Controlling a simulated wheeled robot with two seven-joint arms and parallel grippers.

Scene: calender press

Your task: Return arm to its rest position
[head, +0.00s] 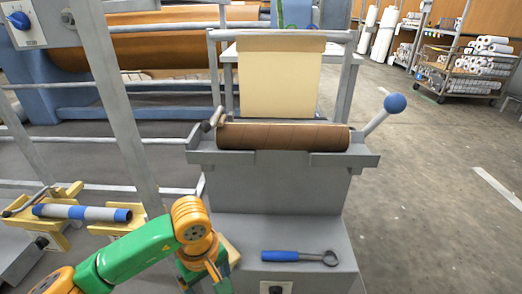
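My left arm, green and orange, comes in from the lower left. Its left gripper (207,278) points down at the bottom of the picture, in front of the left part of the grey machine's lower ledge. The fingertips are partly cut off and blurred, so I cannot tell whether it is open or shut. A tan piece (231,250) shows just behind the gripper, partly hidden by it. My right arm and gripper are not in view.
A brown roll (283,136) lies across the grey machine (280,185), with a blue-knobbed lever (384,115) at its right. A blue-handled ring tool (298,256) lies on the ledge. A blue-and-grey roller (82,213) rests on yellow supports at left. Grey rails stand behind my arm.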

